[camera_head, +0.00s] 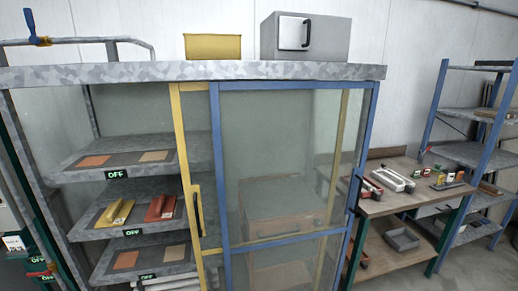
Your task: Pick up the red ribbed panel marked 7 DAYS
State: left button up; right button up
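A red ribbed panel (160,208) lies on the middle shelf of the cabinet at the left. A small label shows on it, too small to read, so I cannot confirm the 7 DAYS marking. A yellow ribbed panel (115,213) lies just left of it on the same shelf. Both rest on dark mats. Neither of my grippers shows in the head view.
The cabinet has a blue-framed glass door (290,160) and a yellow-framed one (195,200), standing just right of the red panel. Flat orange and tan panels lie on the upper shelf (190,150). A workbench (400,195) with tools stands at the right.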

aim_at(161, 209)
jog(key=j+u, duration=0.2)
jog(key=u, duration=0.3)
jog(key=j+u, duration=0.15)
jog(key=u, duration=0.3)
